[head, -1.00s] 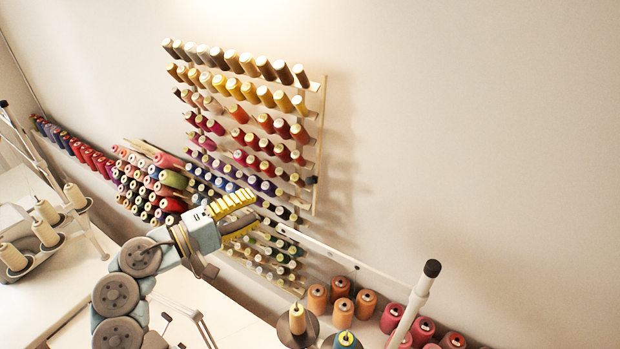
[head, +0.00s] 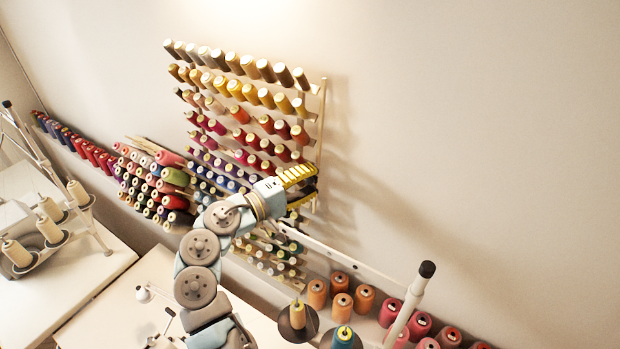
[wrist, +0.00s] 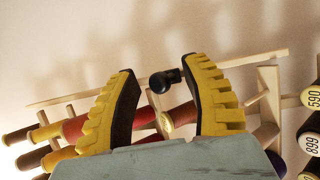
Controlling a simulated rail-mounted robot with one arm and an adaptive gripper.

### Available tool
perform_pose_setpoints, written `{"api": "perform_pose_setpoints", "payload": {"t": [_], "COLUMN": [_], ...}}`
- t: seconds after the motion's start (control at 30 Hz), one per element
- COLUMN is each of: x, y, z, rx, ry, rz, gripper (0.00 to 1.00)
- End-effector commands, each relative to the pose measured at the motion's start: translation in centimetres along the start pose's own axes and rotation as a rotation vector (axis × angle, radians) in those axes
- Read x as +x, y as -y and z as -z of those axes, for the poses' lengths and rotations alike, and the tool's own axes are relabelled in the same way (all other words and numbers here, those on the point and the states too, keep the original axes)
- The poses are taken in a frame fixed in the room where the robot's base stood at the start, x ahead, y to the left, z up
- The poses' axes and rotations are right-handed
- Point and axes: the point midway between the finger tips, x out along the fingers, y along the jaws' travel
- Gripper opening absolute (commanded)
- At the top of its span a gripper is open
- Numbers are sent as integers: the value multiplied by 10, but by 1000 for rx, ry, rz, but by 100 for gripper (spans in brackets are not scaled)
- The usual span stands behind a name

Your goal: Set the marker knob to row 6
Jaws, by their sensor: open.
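The marker knob (wrist: 165,81) is a small black knob at the side of the wooden thread rack (head: 320,125). In the wrist view it shows between my two open fingers, closer to the right one, with no clear contact. My gripper (head: 311,180), with yellow ribbed fingers and black pads, is at the rack's right edge. It also shows in the wrist view (wrist: 158,72), open and empty. In the head view my fingers cover the knob's place, so its row is hard to read.
Thread spools (head: 240,115) fill the rack's rows close to my gripper's left. Number labels (wrist: 313,98) show at the right of the wrist view. A white rod with a black cap (head: 427,270) stands to the right. The wall right of the rack is clear.

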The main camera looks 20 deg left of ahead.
Motion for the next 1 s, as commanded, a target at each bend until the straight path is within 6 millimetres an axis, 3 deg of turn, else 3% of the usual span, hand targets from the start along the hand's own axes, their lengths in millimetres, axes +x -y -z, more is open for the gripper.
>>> {"api": "perform_pose_setpoints", "payload": {"t": [0.3, 0.33, 0.47, 0.5, 0.83, 1.0], "x": [2, 2, 2, 2, 2, 0], "y": [0, 0, 0, 0, 2, 21], "z": [0, 0, 0, 0, 0, 0], "rx": [1, 1, 1, 1, 2, 1], "ry": [-1, -1, -1, -1, -2, -1], "rz": [0, 0, -1, -1, -1, 0], "gripper": [47, 42, 4, 0, 0, 0]}}
